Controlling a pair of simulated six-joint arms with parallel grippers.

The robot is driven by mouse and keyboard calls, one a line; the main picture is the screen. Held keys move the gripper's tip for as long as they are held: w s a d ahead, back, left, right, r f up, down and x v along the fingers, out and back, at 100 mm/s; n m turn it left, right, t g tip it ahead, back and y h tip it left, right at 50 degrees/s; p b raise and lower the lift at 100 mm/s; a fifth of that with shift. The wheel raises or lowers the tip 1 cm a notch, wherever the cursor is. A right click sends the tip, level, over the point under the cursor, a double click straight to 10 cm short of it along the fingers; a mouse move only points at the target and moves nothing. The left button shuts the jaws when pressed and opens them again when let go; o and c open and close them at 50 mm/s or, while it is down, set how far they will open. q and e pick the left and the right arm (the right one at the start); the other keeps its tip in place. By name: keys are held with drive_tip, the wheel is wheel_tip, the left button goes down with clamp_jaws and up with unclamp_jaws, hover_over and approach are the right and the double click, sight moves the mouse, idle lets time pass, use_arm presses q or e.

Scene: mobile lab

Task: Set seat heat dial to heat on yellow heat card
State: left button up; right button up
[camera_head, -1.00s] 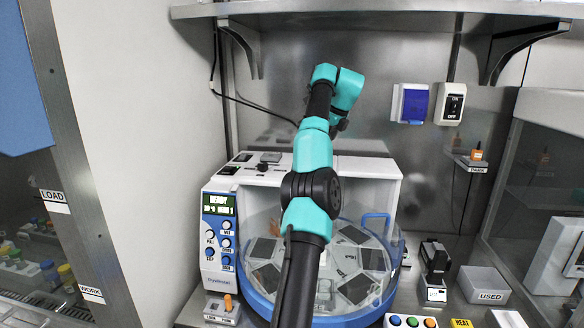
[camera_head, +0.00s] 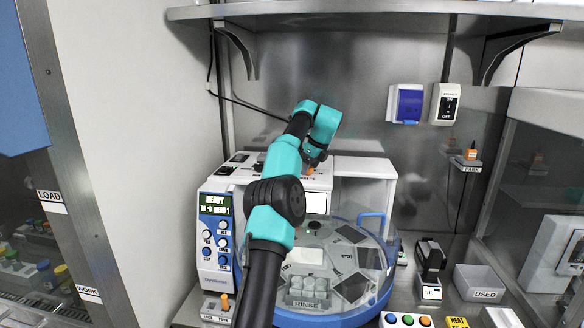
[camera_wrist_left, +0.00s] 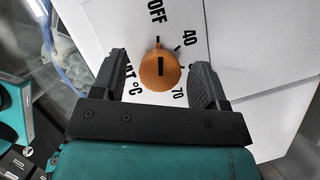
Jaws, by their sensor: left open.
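The orange seat heat dial (camera_wrist_left: 160,71) sits on a white panel, with OFF, 40, 70 and a partly hidden °C label around it. The black line on the dial lies in line with the tick below OFF. My left gripper (camera_wrist_left: 163,72) is open, with one finger on each side of the dial; I cannot tell whether they touch it. In the head view my left gripper (camera_head: 312,160) is over the top of the white machine, and a bit of orange shows below it. The yellow heat card (camera_head: 457,322) is cut off at the bottom edge; only "HEAT" reads.
The white machine (camera_head: 217,235) has a READY display and several knobs. A round blue-rimmed carousel (camera_head: 385,285) with a RINSE tray (camera_head: 307,296) is in front. A black device (camera_head: 431,262), a USED box (camera_head: 482,280) and several coloured buttons (camera_head: 407,320) are at right.

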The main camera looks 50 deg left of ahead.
use_arm(q)
drive_tip(key=shift+f, duration=0.25)
drive_tip(key=c, duration=0.9)
